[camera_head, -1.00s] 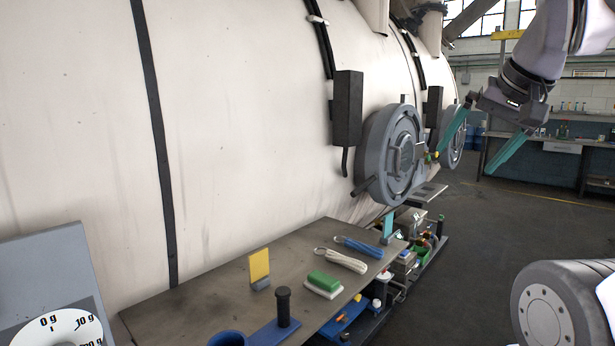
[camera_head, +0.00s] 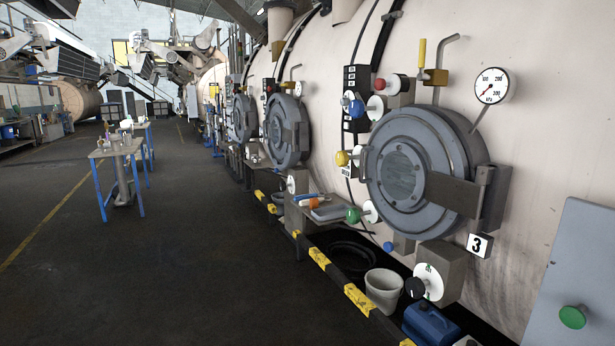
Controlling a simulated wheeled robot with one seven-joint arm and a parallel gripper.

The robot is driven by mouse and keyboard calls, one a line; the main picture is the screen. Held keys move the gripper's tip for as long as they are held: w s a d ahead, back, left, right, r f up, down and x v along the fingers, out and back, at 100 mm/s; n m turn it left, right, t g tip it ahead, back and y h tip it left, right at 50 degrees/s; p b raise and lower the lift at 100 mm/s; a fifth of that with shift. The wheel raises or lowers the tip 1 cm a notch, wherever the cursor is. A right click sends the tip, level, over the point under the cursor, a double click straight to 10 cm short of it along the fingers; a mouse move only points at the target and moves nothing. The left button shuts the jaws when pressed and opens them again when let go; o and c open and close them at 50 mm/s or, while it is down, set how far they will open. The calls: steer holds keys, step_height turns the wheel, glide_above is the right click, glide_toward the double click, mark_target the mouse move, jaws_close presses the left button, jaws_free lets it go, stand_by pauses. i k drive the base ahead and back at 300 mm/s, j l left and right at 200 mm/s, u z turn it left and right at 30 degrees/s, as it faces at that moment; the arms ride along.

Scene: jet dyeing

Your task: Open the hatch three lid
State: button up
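The hatch three lid (camera_head: 405,175) is a round grey disc with a small round window, on the side of the pale tank at the right. A plate marked 3 (camera_head: 480,245) is fixed at its lower right. The lid looks shut against its ring. A grey hinge bracket (camera_head: 468,198) sits on its right side. My gripper is not in this view.
Valves with red, blue, yellow and green knobs and a pressure gauge (camera_head: 491,86) surround the lid. Below stand a white bucket (camera_head: 383,288), a blue canister (camera_head: 430,325) and a yellow-black barrier (camera_head: 340,278). Open floor (camera_head: 200,260) lies left, with a blue-legged table (camera_head: 117,150).

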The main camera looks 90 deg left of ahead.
mark_target(443, 191)
steer(key=j+u, duration=0.1)
steer(key=u, duration=2.6)
steer(key=i+j+u, duration=0.25)
steer(key=i, duration=0.15)
steer(key=i+j+u, duration=0.1)
steer(key=i+u, duration=0.15)
steer(key=i, duration=0.15)
